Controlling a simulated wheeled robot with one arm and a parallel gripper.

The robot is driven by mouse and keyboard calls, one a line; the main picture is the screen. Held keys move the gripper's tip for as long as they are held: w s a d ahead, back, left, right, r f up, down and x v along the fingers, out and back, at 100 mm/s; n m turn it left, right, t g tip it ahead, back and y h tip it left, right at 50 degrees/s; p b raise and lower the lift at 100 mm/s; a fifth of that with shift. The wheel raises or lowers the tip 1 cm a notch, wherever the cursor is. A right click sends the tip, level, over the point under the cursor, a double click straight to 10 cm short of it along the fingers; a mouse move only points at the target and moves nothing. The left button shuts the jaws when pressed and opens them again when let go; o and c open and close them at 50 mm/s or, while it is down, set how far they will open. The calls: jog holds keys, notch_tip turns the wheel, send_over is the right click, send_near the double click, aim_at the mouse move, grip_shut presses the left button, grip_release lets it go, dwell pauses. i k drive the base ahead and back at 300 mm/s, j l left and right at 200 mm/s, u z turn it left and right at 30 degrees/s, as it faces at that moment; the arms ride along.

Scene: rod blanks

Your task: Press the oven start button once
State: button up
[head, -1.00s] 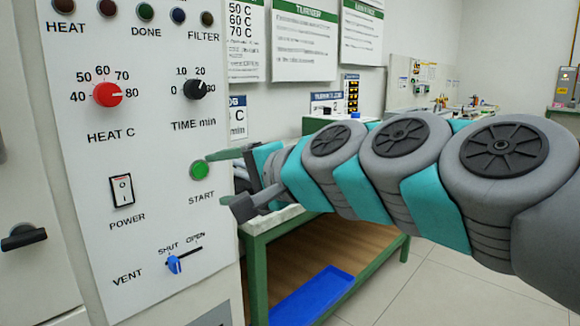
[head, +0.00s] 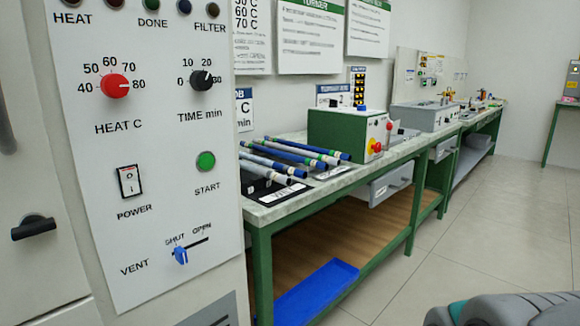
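The oven's white control panel (head: 165,240) fills the left of the head view. The round green start button (head: 205,161) is on it, above the word START, and is fully visible with nothing touching it. My gripper is out of view; only a grey and teal part of my arm shows at the bottom right corner. Whether the button is pressed in cannot be told.
The panel also has a red heat knob (head: 115,86), a black time knob (head: 202,80), a power switch (head: 129,181) and a blue vent slider (head: 180,255). A green-legged bench (head: 300,209) with several rods stands right of the panel. Open floor lies at the right.

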aim_at(205, 161)
jog(key=j+u, duration=0.1)
jog(key=u, duration=0.65)
jog(key=j+u, duration=0.15)
jog(key=u, duration=0.25)
